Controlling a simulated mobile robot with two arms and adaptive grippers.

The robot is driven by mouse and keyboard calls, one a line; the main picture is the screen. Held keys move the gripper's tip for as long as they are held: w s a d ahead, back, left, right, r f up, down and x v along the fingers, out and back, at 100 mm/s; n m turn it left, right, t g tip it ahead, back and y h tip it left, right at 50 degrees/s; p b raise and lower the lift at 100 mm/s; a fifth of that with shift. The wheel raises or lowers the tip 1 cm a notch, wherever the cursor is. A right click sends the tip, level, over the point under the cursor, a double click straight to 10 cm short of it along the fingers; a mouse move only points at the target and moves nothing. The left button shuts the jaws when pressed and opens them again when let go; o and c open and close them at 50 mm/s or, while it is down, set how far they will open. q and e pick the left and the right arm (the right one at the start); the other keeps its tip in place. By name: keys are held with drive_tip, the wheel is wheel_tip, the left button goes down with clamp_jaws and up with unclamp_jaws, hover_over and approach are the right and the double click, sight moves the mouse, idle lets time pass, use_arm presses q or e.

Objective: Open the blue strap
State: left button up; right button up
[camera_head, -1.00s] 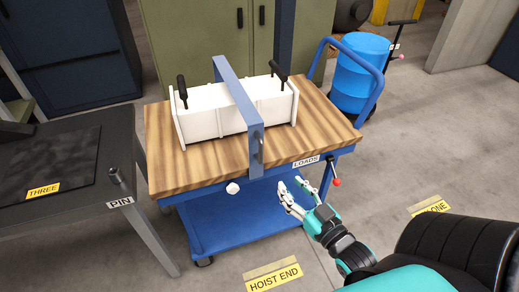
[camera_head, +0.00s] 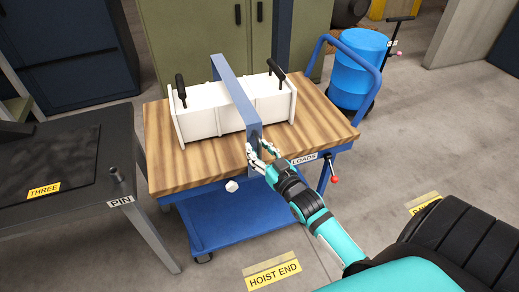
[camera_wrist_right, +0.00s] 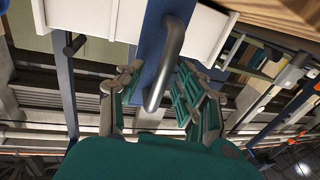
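The blue strap (camera_head: 235,88) runs over the white box-shaped load (camera_head: 205,112) and down its near side on the cart. In the right wrist view a grey bar handle (camera_wrist_right: 167,65) stands out from the blue strap (camera_wrist_right: 158,32). My right gripper (camera_head: 258,147) is at the strap's lower near end. In the right wrist view its fingers (camera_wrist_right: 160,78) are apart, one on each side of the handle, with gaps visible. My left gripper is in neither view.
The load stands on a blue cart with a wooden top (camera_head: 185,172), labelled LOADS. A red-knobbed lever (camera_head: 333,179) hangs at its right. A dark table (camera_head: 60,205) labelled PIN stands left. A blue drum (camera_head: 360,68) stands behind right.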

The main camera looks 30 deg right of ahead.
clamp_jaws()
drive_tip(key=shift+f, duration=0.1)
idle(0.5)
